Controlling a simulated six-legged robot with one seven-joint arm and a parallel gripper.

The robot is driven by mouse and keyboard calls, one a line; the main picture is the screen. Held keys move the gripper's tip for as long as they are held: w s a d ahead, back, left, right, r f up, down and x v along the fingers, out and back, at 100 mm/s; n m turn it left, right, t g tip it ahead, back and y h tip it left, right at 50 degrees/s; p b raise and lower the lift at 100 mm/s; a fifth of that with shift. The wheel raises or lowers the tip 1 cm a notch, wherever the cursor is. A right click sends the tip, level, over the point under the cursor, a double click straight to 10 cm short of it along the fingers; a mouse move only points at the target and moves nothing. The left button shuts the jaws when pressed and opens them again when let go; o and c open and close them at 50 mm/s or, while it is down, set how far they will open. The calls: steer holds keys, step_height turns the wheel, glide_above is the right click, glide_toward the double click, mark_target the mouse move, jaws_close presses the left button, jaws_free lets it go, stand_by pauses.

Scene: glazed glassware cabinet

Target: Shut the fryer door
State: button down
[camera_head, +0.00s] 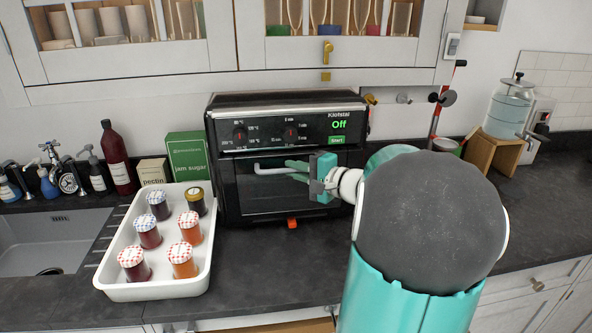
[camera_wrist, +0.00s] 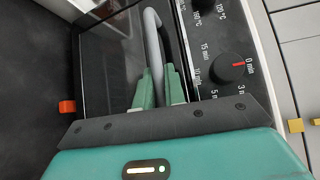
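The fryer (camera_head: 289,101) is a black, oven-like box on the worktop, with a dial panel above a dark glass door (camera_head: 262,192). The door stands upright in the front, flush or nearly so; I cannot tell if a small gap is left. Its pale bar handle (camera_head: 270,170) runs along the door's top. My gripper (camera_head: 299,170) is at the handle's right part. In the wrist view its green fingers (camera_wrist: 159,88) lie on both sides of the grey handle (camera_wrist: 153,40) and look closed on it. My arm hides the area right of the fryer.
A white tray (camera_head: 205,262) of lidded jars stands left of the fryer, beside the sink (camera_head: 45,243). A green jam sugar box (camera_head: 188,156) stands behind the tray. An orange tab (camera_head: 292,223) shows under the door. Wall cabinets (camera_head: 130,62) hang above.

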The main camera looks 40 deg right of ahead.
steer(key=shift+w+d+r, duration=0.4)
steer(key=shift+w+d, duration=0.15)
steer(key=shift+w, duration=0.1)
steer(key=c, duration=1.7)
jaws_free()
steer(key=shift+w+d, duration=0.1)
steer(key=shift+c, duration=0.2)
steer(key=v, duration=1.3)
steer(key=shift+s, duration=0.45)
steer(key=shift+f, duration=0.1)
